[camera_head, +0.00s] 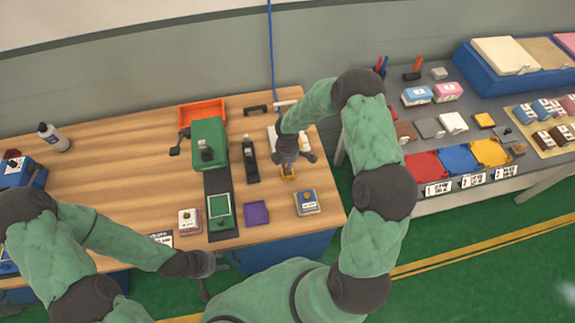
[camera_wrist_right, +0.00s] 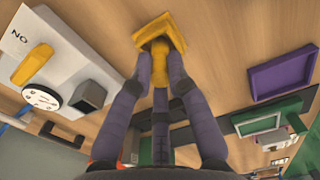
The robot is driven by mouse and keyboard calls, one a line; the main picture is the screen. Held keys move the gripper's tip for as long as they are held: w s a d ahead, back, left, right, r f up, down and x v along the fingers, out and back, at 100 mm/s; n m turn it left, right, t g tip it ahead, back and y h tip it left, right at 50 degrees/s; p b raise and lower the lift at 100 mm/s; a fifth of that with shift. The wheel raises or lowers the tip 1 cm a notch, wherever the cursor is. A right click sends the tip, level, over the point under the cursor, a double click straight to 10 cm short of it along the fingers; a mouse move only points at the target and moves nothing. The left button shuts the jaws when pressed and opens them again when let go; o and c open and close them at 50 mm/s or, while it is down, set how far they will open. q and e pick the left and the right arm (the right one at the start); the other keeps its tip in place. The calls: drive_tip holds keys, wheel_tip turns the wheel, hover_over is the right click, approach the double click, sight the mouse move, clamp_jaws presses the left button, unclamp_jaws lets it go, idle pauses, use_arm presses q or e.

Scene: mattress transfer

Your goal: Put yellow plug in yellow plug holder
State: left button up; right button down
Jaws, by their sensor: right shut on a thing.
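My right gripper (camera_head: 289,166) points down over the right part of the wooden table. It is shut on a narrow yellow piece, seen as the yellow plug (camera_wrist_right: 160,62) between the fingertips in the right wrist view. A square yellow piece (camera_wrist_right: 174,24), seen as the yellow plug holder, lies at the tips. I cannot tell whether the plug is seated in it or only in front of it. In the head view the fingers hide most of both. My left gripper (camera_head: 213,278) is empty and open, by the table's front edge.
A purple square tray (camera_head: 256,212) lies left of the right gripper, and a white box with a blue top (camera_head: 307,203) stands in front. A white device with a yellow lever (camera_wrist_right: 33,65) is close by. A green machine (camera_head: 209,145) stands further left.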

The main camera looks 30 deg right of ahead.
drive_tip(key=shift+f, duration=0.2)
drive_tip(key=c, duration=1.2)
unclamp_jaws()
drive_tip(key=shift+r, duration=0.2)
drive_tip(key=shift+r, duration=0.35)
wheel_tip(320, 180, up, 11)
drive_tip(key=p, duration=0.1)
drive_tip(key=shift+r, duration=0.2)
